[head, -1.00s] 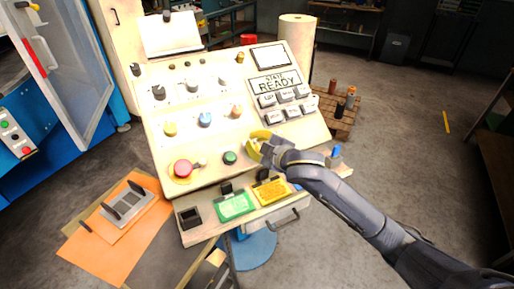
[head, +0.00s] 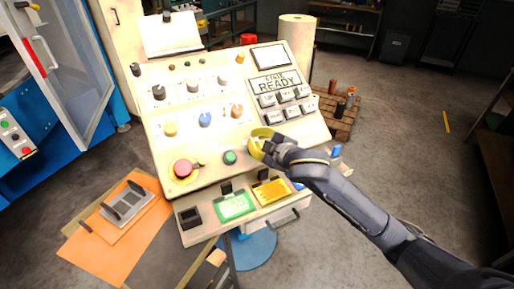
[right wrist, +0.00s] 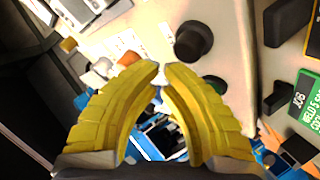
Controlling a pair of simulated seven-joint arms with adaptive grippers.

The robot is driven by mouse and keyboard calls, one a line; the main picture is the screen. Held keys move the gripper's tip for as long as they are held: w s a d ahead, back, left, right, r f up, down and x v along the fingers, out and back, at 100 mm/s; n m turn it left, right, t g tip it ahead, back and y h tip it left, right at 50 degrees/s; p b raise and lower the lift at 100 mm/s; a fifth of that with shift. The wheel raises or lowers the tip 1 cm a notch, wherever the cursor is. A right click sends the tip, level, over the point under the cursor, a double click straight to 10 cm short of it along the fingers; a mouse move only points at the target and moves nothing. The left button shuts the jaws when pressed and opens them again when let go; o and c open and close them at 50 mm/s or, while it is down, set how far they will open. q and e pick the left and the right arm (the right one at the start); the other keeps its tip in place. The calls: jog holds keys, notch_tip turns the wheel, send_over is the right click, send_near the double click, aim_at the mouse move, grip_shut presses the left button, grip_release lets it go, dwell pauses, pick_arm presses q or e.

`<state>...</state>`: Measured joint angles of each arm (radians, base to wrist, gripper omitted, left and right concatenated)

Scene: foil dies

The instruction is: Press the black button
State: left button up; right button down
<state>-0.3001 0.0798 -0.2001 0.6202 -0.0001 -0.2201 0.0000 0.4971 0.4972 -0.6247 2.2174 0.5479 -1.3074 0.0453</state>
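The black button (right wrist: 193,42) shows in the right wrist view as a round, raised black cap on the pale sloped panel, just beyond my fingertips and to their right. In the head view my right gripper (head: 258,146) covers the area right of the green button (head: 230,157), so I cannot make out the black one there. The right gripper's yellow fingers (right wrist: 161,68) have their tips almost together with nothing between them. They look apart from the black button. My left gripper is in neither view.
A red mushroom button (head: 183,168) sits left of the green one. Knobs and a block of grey keys (head: 285,105) lie higher on the panel, under a READY display (head: 277,84). Green (head: 234,205) and yellow (head: 271,191) cards stand along the lower ledge.

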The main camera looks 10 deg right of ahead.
jog(key=shift+s+d+r, duration=0.2)
jog(key=shift+s+r, duration=0.5)
jog(key=shift+r, duration=0.35)
jog(key=shift+s+d+r, duration=0.2)
jog(key=shift+s+r, duration=0.5)
jog(key=shift+r, duration=0.35)
